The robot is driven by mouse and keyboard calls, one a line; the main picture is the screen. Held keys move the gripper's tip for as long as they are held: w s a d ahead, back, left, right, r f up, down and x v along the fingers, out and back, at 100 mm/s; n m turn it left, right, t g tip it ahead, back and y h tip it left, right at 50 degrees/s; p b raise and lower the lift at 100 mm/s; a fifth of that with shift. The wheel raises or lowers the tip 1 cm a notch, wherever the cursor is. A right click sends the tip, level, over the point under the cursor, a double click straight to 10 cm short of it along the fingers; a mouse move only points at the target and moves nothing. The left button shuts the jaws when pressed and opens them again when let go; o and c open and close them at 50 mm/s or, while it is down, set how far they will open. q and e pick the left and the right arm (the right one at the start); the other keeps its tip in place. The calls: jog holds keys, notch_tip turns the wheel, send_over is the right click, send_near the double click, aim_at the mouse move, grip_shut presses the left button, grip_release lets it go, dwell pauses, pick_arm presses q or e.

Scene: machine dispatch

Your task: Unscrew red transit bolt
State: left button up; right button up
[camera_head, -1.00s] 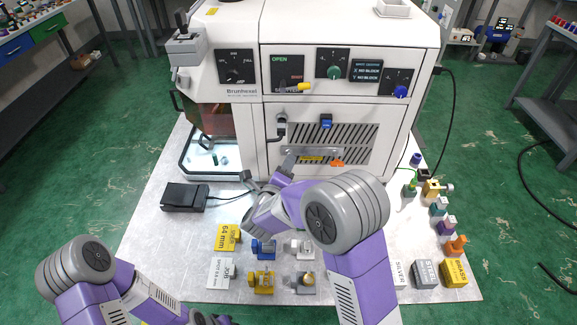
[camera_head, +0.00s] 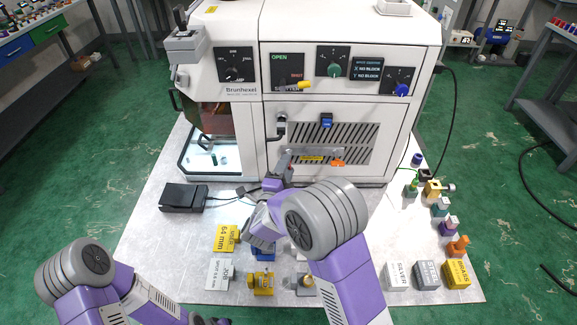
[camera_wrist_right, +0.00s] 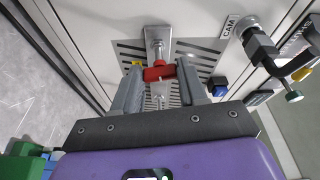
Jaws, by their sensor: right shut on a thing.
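The red transit bolt (camera_wrist_right: 158,71) shows in the right wrist view as a red crosspiece on a silver shaft, in front of the slotted panel of the machine. My right gripper (camera_wrist_right: 160,77) is shut on the red crosspiece, one finger on each side. In the head view my right gripper (camera_head: 284,163) is at the lower front of the machine (camera_head: 350,60), by the left end of a silver bar; the bolt in its grip cannot be made out there. My left arm is at the lower left; its gripper is mostly cut off at the bottom edge.
An orange piece (camera_head: 338,163) shows at the bar's right end. A blue knob (camera_head: 327,120) is above it. A black pedal box (camera_head: 184,197) lies left on the table (camera_head: 160,240). Labelled blocks and coloured fixtures stand along the front and right edge.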

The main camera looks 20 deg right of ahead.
jog(key=n+t, duration=0.1)
jog(key=n, duration=0.1)
jog(key=n+b, duration=0.1)
jog(key=n, duration=0.2)
jog(key=shift+d+f+t, duration=0.1)
jog(key=shift+t, duration=0.3)
jog(key=shift+n, duration=0.4)
jog(key=n, duration=0.2)
jog(key=n+t+y, duration=0.1)
jog(key=n, duration=0.2)
jog(key=shift+d+n+t, duration=0.15)
jog(key=shift+n+t, duration=0.15)
jog(key=o, duration=1)
jog(key=shift+f, duration=0.15)
